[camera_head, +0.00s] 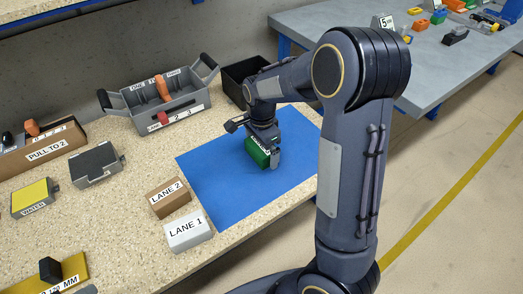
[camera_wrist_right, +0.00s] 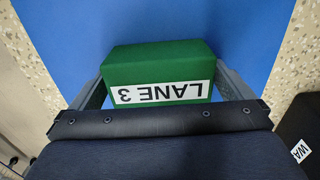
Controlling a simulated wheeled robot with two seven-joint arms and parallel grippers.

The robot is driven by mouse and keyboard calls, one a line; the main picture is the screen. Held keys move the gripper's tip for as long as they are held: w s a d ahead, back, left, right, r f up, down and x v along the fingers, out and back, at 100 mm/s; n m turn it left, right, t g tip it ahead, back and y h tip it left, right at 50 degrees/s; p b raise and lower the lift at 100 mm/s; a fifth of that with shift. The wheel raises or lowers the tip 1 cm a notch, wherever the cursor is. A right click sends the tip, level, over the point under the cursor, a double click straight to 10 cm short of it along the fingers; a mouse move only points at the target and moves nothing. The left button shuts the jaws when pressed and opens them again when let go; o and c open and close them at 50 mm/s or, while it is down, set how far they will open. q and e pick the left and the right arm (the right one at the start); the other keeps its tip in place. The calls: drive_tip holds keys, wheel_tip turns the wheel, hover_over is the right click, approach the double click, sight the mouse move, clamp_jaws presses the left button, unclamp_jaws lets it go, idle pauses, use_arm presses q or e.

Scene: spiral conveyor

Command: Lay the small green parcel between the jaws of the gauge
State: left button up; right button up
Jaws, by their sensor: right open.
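The small green parcel (camera_head: 255,152), labelled LANE 3, lies on the blue mat (camera_head: 215,180). It also shows in the right wrist view (camera_wrist_right: 160,68), its label upside down there. My right gripper (camera_head: 263,155) is down at the parcel. In the right wrist view its open fingers (camera_wrist_right: 160,88) stand on either side of the parcel, close to its ends. A yellow plate marked in MM with a black knob (camera_head: 50,268), at the lower left, looks like the gauge. It is cut off by the picture edge, and I cannot make out its jaws. My left gripper is not in view.
Brown LANE 2 (camera_head: 169,197) and white LANE 1 (camera_head: 188,231) boxes stand beside the mat's left edge. A grey handled tray (camera_head: 190,104) and a black bin (camera_head: 235,75) stand behind. A grey block (camera_head: 95,162) and a yellow-topped block (camera_head: 34,197) sit left.

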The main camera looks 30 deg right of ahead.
drive_tip(key=c, duration=1)
drive_tip(key=shift+o, duration=0.2)
drive_tip(key=shift+r, duration=0.15)
